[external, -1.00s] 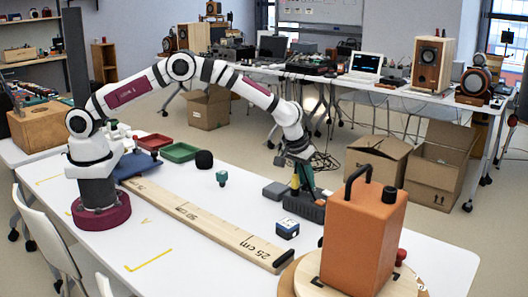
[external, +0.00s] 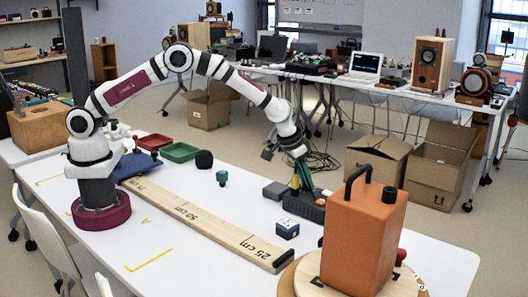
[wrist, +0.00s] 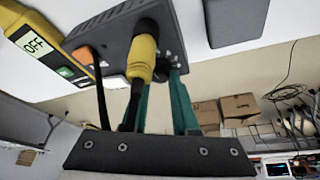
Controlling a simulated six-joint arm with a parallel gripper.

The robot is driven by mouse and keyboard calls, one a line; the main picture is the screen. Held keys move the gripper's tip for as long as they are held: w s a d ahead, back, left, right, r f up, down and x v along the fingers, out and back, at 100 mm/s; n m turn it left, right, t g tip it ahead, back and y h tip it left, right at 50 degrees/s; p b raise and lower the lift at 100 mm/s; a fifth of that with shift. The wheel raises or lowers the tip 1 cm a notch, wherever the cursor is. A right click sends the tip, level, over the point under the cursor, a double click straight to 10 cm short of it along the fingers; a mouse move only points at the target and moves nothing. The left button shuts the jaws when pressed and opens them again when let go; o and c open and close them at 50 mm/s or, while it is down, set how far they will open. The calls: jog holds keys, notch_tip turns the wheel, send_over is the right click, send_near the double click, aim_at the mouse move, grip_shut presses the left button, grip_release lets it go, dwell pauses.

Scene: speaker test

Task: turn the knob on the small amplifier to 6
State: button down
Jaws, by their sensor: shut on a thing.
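The small amplifier appears to be the dark grey box (external: 304,207) on the white table, left of the orange box. In the wrist view the same box (wrist: 115,42) shows an orange button and a yellow-and-black cylinder (wrist: 143,57) standing out of it. My gripper (external: 303,187) reaches down to the box with its teal fingers. In the wrist view my gripper (wrist: 168,68) has its fingertips close together at the box, beside the yellow cylinder. It is shut on the knob, which is mostly hidden by the fingertips and cylinder. No scale number is readable.
The orange box (external: 357,240) with a black handle stands close on the right. The front left of the table is clear.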

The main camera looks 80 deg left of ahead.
jog(key=m+h, duration=0.1)
jog(key=m, duration=0.2)
jog(key=m+h, duration=0.1)
jog(key=m, duration=0.2)
jog(key=shift+a+h, duration=0.2)
jog(key=shift+h, duration=0.1)
jog(key=m+h, duration=0.1)
jog(key=m, duration=0.2)
jog(key=m+g+h, duration=0.1)
jog(key=m, duration=0.2)
jog(key=shift+w+a+m, duration=0.1)
jog(key=shift+m, duration=0.2)
jog(key=c, duration=0.7)
grip_release()
jog(key=v, duration=1.5)
jog(key=shift+a+r, duration=0.1)
jog(key=shift+r, duration=0.25)
